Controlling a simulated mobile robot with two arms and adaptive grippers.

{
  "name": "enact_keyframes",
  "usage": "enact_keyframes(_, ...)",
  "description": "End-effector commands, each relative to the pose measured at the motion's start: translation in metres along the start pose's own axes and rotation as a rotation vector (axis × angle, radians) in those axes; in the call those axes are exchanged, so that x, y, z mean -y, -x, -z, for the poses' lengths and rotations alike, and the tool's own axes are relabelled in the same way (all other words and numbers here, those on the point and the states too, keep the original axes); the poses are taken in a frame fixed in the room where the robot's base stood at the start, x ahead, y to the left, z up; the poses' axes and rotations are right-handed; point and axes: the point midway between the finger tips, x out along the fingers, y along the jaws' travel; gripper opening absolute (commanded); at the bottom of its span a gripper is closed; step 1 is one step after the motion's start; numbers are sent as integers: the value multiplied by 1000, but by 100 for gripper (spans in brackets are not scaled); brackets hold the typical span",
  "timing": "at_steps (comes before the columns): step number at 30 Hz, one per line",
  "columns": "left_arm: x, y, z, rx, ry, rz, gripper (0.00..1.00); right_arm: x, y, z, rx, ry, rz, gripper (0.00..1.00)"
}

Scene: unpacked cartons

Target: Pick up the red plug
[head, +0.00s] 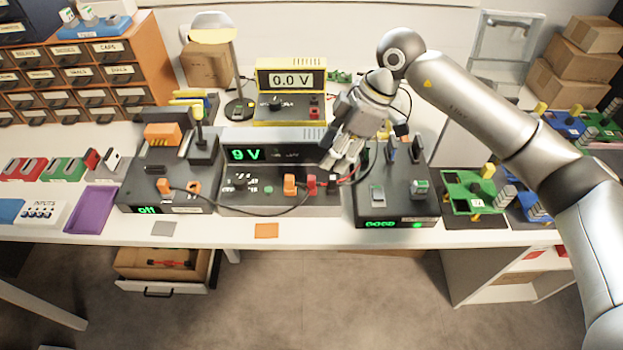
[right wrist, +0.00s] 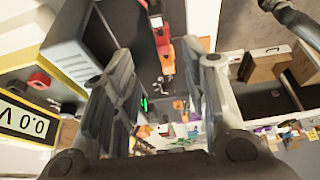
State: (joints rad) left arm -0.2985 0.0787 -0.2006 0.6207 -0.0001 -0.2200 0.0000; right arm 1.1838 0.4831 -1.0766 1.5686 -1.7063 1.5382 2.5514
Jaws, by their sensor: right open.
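My right gripper (head: 340,162) is open and empty, pointing down above the right part of the supply, slightly right of and above the red plug in the head view. In the right wrist view, the open fingers (right wrist: 166,62) have a red piece (right wrist: 160,38) in the gap, which looks like the plug; they do not touch it. My left gripper is not in view.
A yellow meter reading 0.0 V (head: 291,82) stands behind the supply. A dark device with green text (head: 395,205) is close on the right; another with an orange part (head: 165,180) is on the left. Cables run across the supply. The bench front has clear strips.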

Motion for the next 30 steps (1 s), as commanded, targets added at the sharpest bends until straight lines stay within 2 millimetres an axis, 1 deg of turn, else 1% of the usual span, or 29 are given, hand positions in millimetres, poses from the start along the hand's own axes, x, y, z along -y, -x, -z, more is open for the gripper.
enact_keyframes(1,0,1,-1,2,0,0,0,2,-9,0,-1,0,5,41)
enact_keyframes(3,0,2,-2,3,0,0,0,1,-21,1,-1,1,5,41)
enact_keyframes(6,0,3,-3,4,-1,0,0,1,-35,2,-2,2,4,41)
enact_keyframes(13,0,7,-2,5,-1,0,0,3,-53,5,-3,4,5,41)
enact_keyframes(18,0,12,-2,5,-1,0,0,4,-79,9,-3,3,5,41)
enact_keyframes(21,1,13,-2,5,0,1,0,3,-90,9,-5,3,3,41)
enact_keyframes(28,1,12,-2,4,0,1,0,3,-92,8,-4,4,1,41)
enact_keyframes(30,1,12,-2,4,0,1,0,3,-92,8,-4,4,1,32)
